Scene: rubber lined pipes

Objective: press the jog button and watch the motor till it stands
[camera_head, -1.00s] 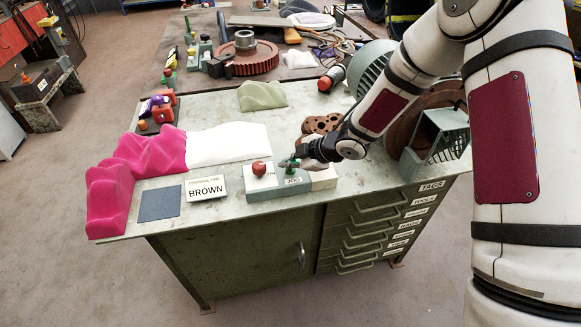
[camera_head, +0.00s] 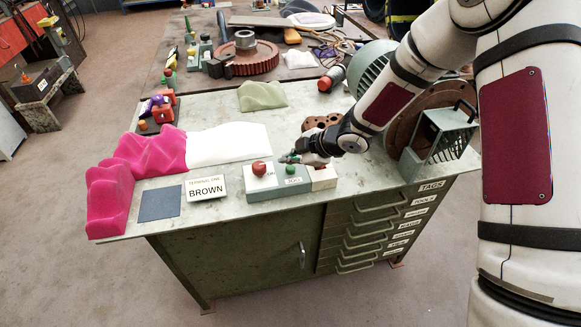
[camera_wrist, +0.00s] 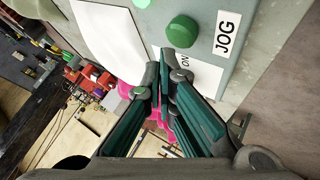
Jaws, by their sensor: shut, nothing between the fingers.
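The control box (camera_head: 275,193) stands at the front edge of the bench, with a red mushroom button (camera_head: 258,168) and a green button (camera_head: 291,170) above a JOG label (camera_head: 294,181). In the wrist view the green button (camera_wrist: 182,31) sits beside the JOG label (camera_wrist: 227,33). My gripper (camera_head: 286,159) is shut and empty, just behind and above the green button, apart from it. Its fingertips (camera_wrist: 168,55) also show in the wrist view. A green ribbed housing (camera_head: 372,66), seemingly the motor, is partly hidden by my arm; I cannot tell whether it turns.
A BROWN sign (camera_head: 206,188), blue pad (camera_head: 160,203) and pink foam (camera_head: 150,152) lie left of the box. A brown perforated block (camera_head: 322,122) lies behind my gripper. A slotted green guard (camera_head: 443,140) stands right.

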